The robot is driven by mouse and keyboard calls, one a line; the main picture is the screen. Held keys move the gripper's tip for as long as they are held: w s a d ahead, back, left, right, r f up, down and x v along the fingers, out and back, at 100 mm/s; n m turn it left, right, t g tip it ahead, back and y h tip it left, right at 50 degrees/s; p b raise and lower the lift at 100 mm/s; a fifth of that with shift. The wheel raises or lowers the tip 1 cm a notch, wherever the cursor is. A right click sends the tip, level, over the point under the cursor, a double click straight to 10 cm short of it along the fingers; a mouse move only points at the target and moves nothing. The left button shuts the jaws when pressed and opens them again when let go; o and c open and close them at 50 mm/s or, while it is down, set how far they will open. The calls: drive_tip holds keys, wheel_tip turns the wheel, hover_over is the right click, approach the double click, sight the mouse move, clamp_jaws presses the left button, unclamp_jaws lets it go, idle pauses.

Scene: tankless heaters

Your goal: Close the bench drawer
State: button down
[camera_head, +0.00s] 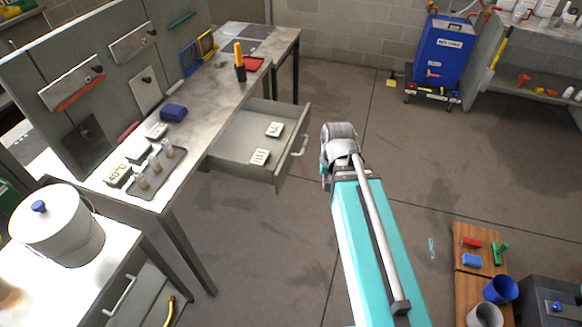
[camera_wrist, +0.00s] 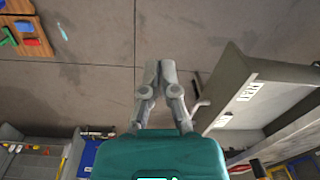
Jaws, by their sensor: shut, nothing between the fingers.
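The bench drawer (camera_head: 240,172) stands pulled out from under the workbench (camera_head: 190,110) in the head view. Its front faces right and carries a pale bar handle (camera_head: 299,146). Two labelled blocks (camera_head: 260,157) (camera_head: 275,129) lie inside it. In the wrist view the drawer (camera_wrist: 236,64) is at the right, with its handle (camera_wrist: 200,92) towards my fingers. My gripper (camera_wrist: 159,68) is shut and empty there, to the left of the handle, with a gap in the picture between them. In the head view my gripper's fingers are hidden behind my arm.
A white bucket (camera_head: 60,232) stands at lower left. A wooden board (camera_head: 468,287) with cups is at lower right.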

drive_tip(key=w+a+f+m+y+b, duration=0.1)
drive_tip(key=w+f+m+b, duration=0.1)
drive_tip(key=w+m, duration=0.6)
drive_tip(key=w+a+f+m+t+y+b, duration=0.1)
drive_tip(key=w+f+m+y+b, duration=0.1)
drive_tip(key=w+m, duration=0.5)
drive_tip(key=shift+w+a+m+t+y+b, duration=0.15)
drive_tip(key=shift+w+m+t+y+b, duration=0.3)
drive_tip(key=shift+m, duration=2.15)
drive_tip(key=shift+s+f, duration=0.1)
drive_tip(key=shift+f, duration=0.05)
drive_tip(key=b, duration=1)
approach(285, 175)
drive_tip(key=shift+w+d+x, duration=0.1)
drive_tip(key=shift+w+x, duration=0.05)
drive_tip(key=shift+x, duration=1.2)
drive_tip(key=shift+w+d+x, duration=0.1)
drive_tip(key=shift+x, duration=1.25)
